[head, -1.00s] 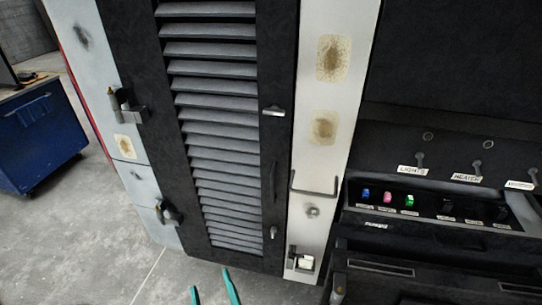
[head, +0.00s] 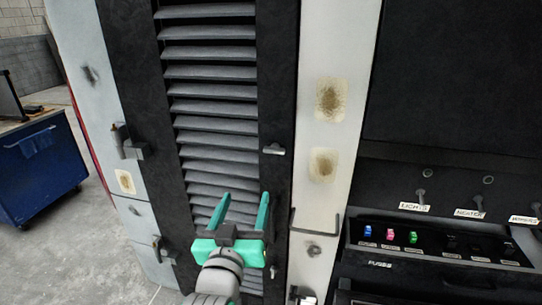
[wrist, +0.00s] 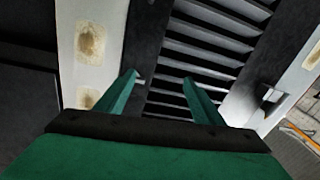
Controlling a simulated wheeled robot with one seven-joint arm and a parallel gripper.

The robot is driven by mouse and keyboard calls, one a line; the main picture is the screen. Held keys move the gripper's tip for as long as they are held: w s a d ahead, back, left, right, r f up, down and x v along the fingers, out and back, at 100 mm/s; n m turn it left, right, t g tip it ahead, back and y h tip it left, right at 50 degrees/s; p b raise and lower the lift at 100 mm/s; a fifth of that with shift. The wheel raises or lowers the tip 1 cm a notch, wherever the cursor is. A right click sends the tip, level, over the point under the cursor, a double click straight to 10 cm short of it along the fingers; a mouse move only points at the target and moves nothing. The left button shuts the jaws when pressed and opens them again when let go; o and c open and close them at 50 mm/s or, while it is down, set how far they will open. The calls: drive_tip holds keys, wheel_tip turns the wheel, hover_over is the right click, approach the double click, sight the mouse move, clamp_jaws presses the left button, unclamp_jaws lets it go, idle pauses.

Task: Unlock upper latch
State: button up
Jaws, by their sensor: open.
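The upper latch (head: 274,150) is a small pale handle on the right edge of the dark louvered door (head: 211,108). It points sideways, roughly level. A small light piece beside the left fingertip in the wrist view may be this latch, but it is mostly hidden. A lower latch (head: 273,271) sits further down the same edge. My gripper (head: 245,196) has teal fingers, spread open and empty, pointing up in front of the louvers. In the head view it is below and left of the upper latch. The open fingers (wrist: 159,79) also show in the wrist view.
A white post (head: 325,140) with rusty patches and a bracket handle (head: 315,222) stands right of the door. Further right is a dark switch panel (head: 440,240). Hinges (head: 128,143) stick out at left. A blue cabinet (head: 40,165) stands far left on open floor.

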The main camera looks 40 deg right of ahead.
sight(273, 151)
wheel_tip(273, 151, up, 7)
drive_tip(key=s+d+m+g+h, duration=0.1)
drive_tip(key=s+d+m, duration=0.1)
drive_tip(key=d+m, duration=0.1)
drive_tip(key=x, duration=1)
drive_tip(key=shift+d+f, duration=0.2)
drive_tip(key=shift+d, duration=0.15)
drive_tip(key=c, duration=1)
drive_tip(key=shift+a, duration=0.1)
drive_tip(key=shift+c, duration=0.2)
